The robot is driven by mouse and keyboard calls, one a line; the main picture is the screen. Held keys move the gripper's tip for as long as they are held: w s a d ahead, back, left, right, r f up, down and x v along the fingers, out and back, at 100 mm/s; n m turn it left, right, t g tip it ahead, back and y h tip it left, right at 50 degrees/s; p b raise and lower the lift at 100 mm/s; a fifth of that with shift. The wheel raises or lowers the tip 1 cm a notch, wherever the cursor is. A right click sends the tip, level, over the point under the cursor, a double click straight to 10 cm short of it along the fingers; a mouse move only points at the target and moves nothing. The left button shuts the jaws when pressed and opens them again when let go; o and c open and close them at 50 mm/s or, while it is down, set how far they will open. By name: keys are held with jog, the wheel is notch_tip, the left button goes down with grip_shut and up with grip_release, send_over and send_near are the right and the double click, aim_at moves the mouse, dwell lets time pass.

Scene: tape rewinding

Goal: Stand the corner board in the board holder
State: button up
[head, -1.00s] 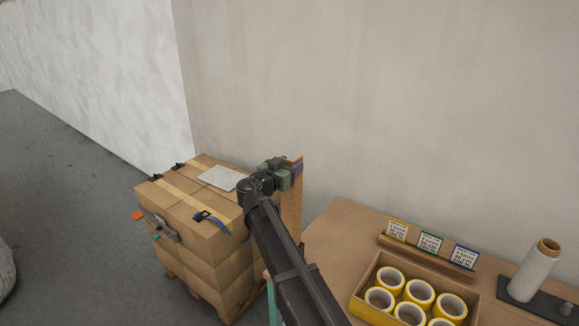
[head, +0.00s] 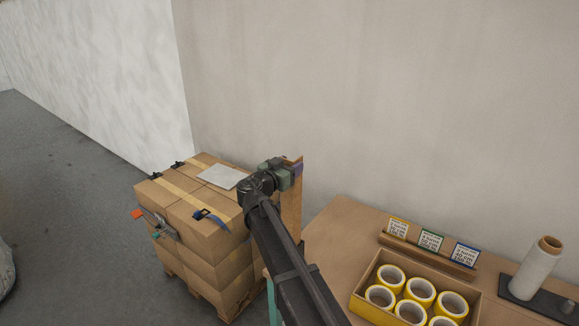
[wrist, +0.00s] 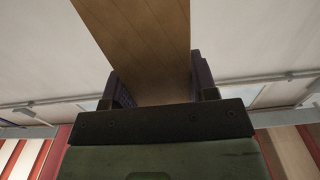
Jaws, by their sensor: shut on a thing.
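The corner board (head: 291,210) is a tall, narrow brown board standing roughly upright between the box stack and the table. My gripper (head: 297,169) is shut on it near its top end. In the wrist view the board (wrist: 145,40) passes between the two dark fingers of my gripper (wrist: 160,88). The board's lower end is hidden behind my arm in the head view. I cannot make out the board holder, so I cannot tell whether the board touches it.
A strapped stack of cartons (head: 227,252) on a pallet stands left of the board, with a white sheet (head: 222,177) on top. The table (head: 340,222) at right carries a box of yellow tape rolls (head: 367,310), a card rack (head: 428,256) and a film roll (head: 531,272). A wall stands behind.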

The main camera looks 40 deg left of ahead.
jog(key=shift+f+b, duration=0.6)
jog(key=shift+f, duration=0.05)
jog(key=o, duration=1.6)
jog(key=shift+o, duration=0.2)
jog(key=shift+r, duration=0.1)
notch_tip(320, 180, up, 8)
jog(key=p, duration=0.8)
jog(key=s, duration=1)
jog(key=shift+s+d, duration=0.3)
jog(key=shift+s, duration=0.1)
